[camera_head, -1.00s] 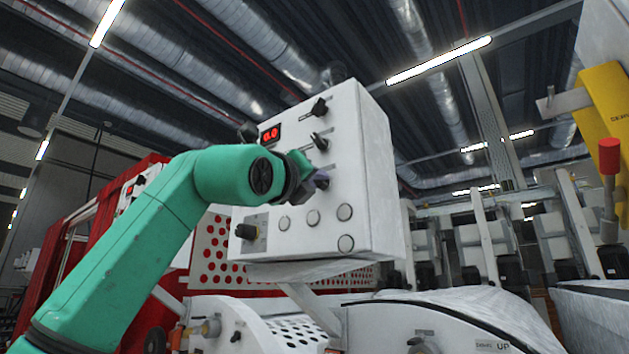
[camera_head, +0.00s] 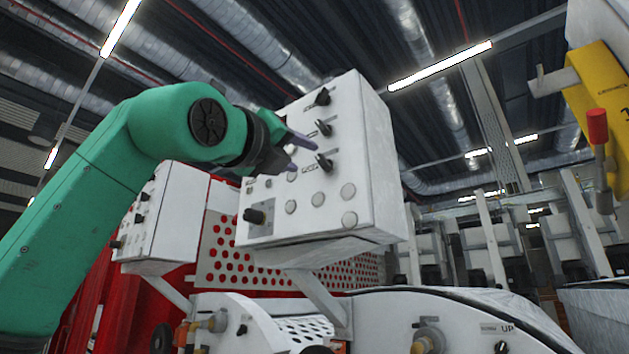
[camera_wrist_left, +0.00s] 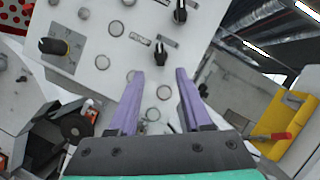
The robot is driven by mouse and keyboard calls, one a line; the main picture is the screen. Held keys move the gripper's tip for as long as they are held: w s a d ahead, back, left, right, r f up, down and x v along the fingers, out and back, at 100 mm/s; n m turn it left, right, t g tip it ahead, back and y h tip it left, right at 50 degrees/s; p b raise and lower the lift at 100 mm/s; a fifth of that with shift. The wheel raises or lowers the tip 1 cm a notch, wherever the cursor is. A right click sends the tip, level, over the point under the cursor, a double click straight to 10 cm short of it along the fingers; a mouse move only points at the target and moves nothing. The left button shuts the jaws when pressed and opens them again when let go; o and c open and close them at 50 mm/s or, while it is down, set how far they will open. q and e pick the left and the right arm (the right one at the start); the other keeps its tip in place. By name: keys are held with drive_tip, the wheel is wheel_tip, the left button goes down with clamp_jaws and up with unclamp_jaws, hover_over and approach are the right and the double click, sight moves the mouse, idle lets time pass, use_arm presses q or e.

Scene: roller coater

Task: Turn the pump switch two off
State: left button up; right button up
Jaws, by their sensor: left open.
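A white control box (camera_head: 384,170) has a column of three black switch knobs on its front: top (camera_head: 322,97), middle (camera_head: 324,128) and lower (camera_head: 323,163). I cannot read their labels, so I cannot tell which is pump switch two. My left gripper (camera_head: 301,152), with purple fingers, is open and empty in front of the panel, left of the lower knob. In the left wrist view, a black knob (camera_wrist_left: 154,57) shows beyond and between the fingertips (camera_wrist_left: 160,76), apart from them. Another knob (camera_wrist_left: 180,13) is farther up. My right gripper is not in view.
Round white buttons (camera_head: 349,191) and a black rotary handle (camera_head: 255,216) sit lower on the panel. A second white box (camera_head: 170,220) stands at the left. White machine covers (camera_head: 470,315) lie below.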

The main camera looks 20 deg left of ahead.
use_arm(q)
drive_tip(key=b+v, duration=0.1)
drive_tip(key=v, duration=0.4)
drive_tip(key=shift+s, duration=0.15)
